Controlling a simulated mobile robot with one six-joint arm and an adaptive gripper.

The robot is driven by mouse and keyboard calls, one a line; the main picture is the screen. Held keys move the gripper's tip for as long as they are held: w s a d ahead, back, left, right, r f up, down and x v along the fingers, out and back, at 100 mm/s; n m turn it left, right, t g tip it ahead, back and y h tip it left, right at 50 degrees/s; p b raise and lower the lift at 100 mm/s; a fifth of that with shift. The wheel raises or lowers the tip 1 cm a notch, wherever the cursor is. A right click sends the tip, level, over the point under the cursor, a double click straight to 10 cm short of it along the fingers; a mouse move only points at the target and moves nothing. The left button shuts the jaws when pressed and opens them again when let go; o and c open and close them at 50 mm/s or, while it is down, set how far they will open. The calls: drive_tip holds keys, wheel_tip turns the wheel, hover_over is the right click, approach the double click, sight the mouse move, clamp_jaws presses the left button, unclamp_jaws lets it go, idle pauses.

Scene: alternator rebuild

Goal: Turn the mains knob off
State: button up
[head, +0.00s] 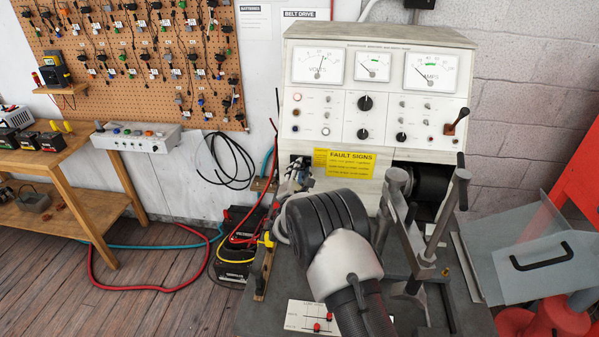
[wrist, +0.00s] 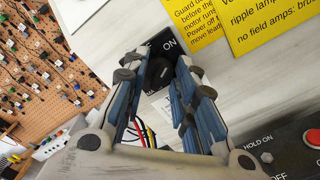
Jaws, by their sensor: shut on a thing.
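The mains knob (wrist: 158,73) is a round black knob on a black plate marked ON, low on the white test bench front. My gripper (wrist: 157,78) has one blue-padded finger on each side of the knob and is shut on it. Which way the knob points is hard to make out between the fingers. In the head view my gripper (head: 299,168) reaches the bench's lower left front, beside the yellow FAULT SIGNS label (head: 350,163). There the fingers and arm hide most of the knob.
A red button (wrist: 312,137) and HOLD ON lettering lie to the right in the wrist view. Coloured wires hang just below the knob. In the head view, a metal clamp frame (head: 398,215) stands right of my arm, and a battery (head: 238,258) with cables sits at left.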

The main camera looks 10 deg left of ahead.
drive_tip(key=shift+f+n+b, duration=0.1)
drive_tip(key=shift+n+b, duration=0.25)
drive_tip(key=shift+n, duration=0.05)
drive_tip(key=shift+c, duration=0.2)
drive_tip(key=n+b, duration=0.3)
drive_tip(key=n, duration=0.8)
drive_tip(key=shift+a+b, duration=0.1)
drive_tip(key=shift+b, duration=0.3)
drive_tip(key=o, duration=1.1)
drive_tip(key=shift+c, duration=0.2)
drive_tip(key=s, duration=1.2)
drive_tip(key=shift+a, duration=0.2)
